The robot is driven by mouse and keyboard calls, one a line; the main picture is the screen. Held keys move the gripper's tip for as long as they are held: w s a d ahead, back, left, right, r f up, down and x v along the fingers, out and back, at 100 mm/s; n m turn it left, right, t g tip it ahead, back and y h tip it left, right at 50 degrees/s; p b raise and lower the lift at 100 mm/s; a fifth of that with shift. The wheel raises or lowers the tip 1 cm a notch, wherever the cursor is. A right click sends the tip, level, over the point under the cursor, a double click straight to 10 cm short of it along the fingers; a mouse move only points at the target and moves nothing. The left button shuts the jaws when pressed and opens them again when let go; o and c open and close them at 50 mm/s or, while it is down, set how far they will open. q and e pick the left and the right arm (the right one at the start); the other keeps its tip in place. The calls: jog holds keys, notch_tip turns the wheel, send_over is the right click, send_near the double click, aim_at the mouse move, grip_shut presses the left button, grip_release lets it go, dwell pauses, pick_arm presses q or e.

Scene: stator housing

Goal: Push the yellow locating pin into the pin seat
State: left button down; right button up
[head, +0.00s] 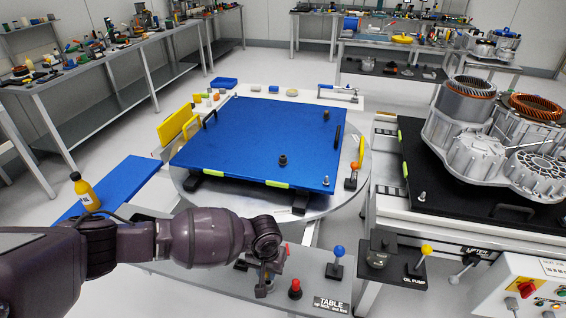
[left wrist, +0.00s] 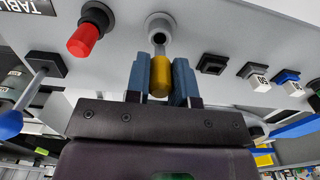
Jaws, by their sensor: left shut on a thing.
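The yellow locating pin (left wrist: 160,76) is between the two blue-grey fingers of my left gripper (left wrist: 160,82) in the left wrist view. The gripper is shut on it. A grey shaft runs from the yellow part toward the round, pale pin seat (left wrist: 160,22) on the grey panel. I cannot tell how deep the shaft sits in the seat. In the head view my left gripper (head: 262,284) is low over the control panel, and the pin and seat are hidden there. My right gripper is not in view.
The grey panel (head: 322,268) carries a red knob (head: 295,288) and a blue-knobbed lever (head: 338,252) to the right of my gripper. Several small switches (left wrist: 255,78) are at right in the left wrist view. A blue board (head: 262,140) lies on the round table behind.

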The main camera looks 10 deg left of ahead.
pick_arm(q)
jog(key=shift+r, duration=3.15)
